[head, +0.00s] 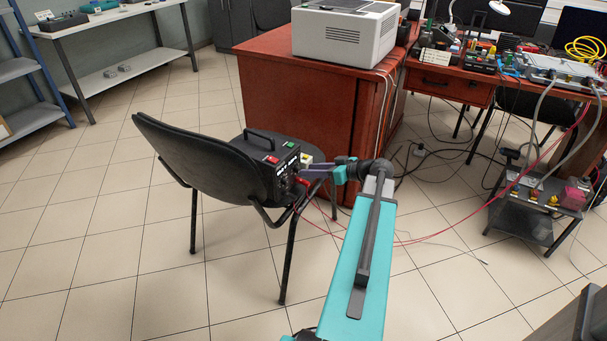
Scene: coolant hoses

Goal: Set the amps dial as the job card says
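A black box (271,160) with a carry handle sits on the seat of a black chair. A red switch and a green part show on its top. Its front panel (287,178) faces right, and small details show there, but I cannot make out the amps dial or any scale. My gripper (303,175) is at the right side of this panel, close to it. The gripper is small and seen from behind, so I cannot tell whether it touches the panel or how far its fingers are apart. I cannot pick out a readable job card.
The chair (190,160) stands on open tiled floor. Red cables (440,238) run from the box across the floor to a low cart (535,205) at right. A red-brown desk (300,90) with a printer (345,30) is behind. A cluttered bench (450,85) is at upper right.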

